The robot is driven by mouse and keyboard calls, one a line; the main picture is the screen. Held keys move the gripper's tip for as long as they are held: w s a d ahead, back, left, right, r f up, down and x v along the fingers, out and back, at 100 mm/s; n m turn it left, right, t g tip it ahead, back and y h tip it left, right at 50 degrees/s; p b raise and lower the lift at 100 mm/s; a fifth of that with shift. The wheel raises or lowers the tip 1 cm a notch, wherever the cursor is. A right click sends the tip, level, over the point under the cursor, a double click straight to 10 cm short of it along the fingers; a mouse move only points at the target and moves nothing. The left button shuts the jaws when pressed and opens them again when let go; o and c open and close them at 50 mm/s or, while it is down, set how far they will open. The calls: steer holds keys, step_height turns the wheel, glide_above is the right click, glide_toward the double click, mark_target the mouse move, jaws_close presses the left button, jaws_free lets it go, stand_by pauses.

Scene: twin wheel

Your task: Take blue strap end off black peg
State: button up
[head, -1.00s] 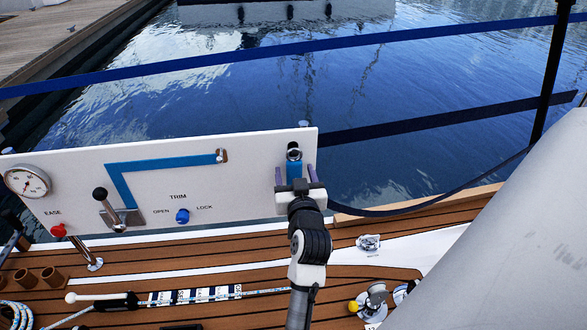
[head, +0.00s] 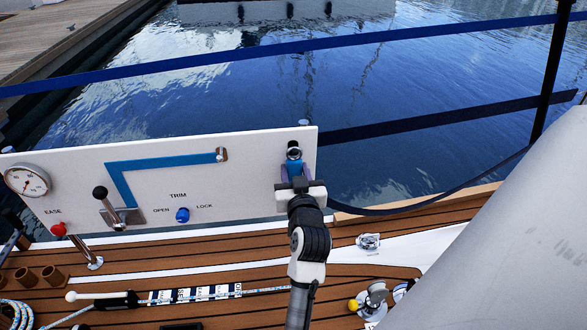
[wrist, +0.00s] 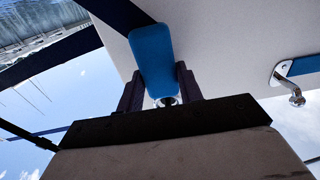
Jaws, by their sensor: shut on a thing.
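The blue strap end (head: 294,167) hangs upright at the right end of the white panel. A metal ring or fitting with a dark centre (head: 293,151) shows at its top; I take the dark part for the black peg, but cannot make out its exact shape. My gripper (head: 295,172) is shut on the strap end, one purplish finger on each side. In the wrist view the blue strap end (wrist: 153,55) stands between my gripper's fingers (wrist: 160,86). The peg cannot be made out there, and whether the strap still sits around it is unclear.
Dark blue webbing (head: 440,119) runs over water behind. A grey curved surface (head: 500,240) fills the right.

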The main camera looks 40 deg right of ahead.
mark_target(295, 165)
steer(key=shift+r, duration=0.25)
jaws_close()
steer(key=shift+s+a+r+p, duration=0.1)
steer(key=shift+r+p, duration=0.15)
steer(key=shift+p, duration=0.05)
steer(key=shift+r, duration=0.1)
steer(key=shift+s+a+r, duration=0.15)
steer(key=shift+s+r, duration=0.1)
steer(key=shift+r, duration=0.05)
steer(key=shift+s+a+r, duration=0.1)
steer(key=shift+s, duration=0.05)
stand_by(0.8)
steer(key=shift+v, duration=1.95)
